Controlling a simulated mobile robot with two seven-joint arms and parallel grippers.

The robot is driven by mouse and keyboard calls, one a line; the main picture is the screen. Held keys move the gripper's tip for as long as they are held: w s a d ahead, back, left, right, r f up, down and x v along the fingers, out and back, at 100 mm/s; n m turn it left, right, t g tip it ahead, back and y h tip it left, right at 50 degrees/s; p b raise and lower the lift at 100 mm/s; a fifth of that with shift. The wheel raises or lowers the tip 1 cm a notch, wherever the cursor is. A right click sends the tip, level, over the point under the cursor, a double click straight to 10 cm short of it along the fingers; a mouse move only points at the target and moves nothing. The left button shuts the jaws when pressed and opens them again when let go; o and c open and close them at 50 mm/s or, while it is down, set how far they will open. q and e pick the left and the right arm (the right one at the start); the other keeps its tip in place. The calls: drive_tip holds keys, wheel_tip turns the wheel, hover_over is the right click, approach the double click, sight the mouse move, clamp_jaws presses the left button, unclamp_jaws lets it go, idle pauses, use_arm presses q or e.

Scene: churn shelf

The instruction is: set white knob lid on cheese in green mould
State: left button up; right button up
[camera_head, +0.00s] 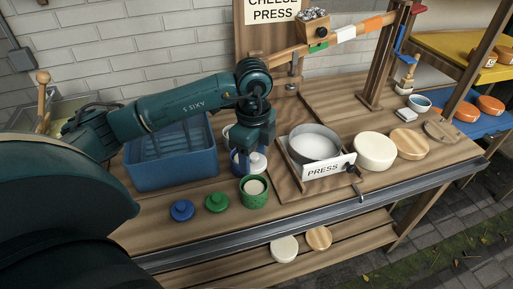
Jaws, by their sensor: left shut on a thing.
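The green mould (253,202) stands upright on the wooden bench with pale cheese (255,187) inside, open at the top. My left gripper (251,150) is shut on the white knob lid (257,163), just above and behind the green mould. The lid appears apart from the mould, and my gripper hides its knob. A blue mould (235,162) stands behind it, partly hidden by my gripper. A green knob lid (216,202) and a blue knob lid (181,210) lie left of the green mould. My right gripper is out of view.
A blue crate (170,178) stands behind left. The press with its metal pan (315,143) and PRESS sign (327,167) stands to the right. A white round (374,151) and wooden round (409,143) lie beyond it. The metal-edged bench front (270,226) is close to the mould.

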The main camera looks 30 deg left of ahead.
sight(253, 165)
use_arm(q)
drive_tip(key=shift+f+b, duration=0.55)
drive_tip(key=shift+f, duration=0.55)
drive_tip(key=shift+f+b, duration=0.65)
drive_tip(key=shift+b, duration=0.15)
wheel_tip(253, 165, down, 2)
drive_tip(key=shift+b, duration=0.75)
drive_tip(key=shift+f+b, duration=0.6)
drive_tip(key=shift+f, duration=0.55)
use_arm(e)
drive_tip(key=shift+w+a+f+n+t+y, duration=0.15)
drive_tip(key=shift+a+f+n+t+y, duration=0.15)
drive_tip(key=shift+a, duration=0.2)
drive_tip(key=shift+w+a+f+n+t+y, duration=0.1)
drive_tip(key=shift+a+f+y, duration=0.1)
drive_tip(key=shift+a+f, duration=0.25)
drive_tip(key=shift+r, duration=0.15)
use_arm(q)
drive_tip(key=shift+f+b, duration=0.1)
drive_tip(key=shift+b, duration=0.2)
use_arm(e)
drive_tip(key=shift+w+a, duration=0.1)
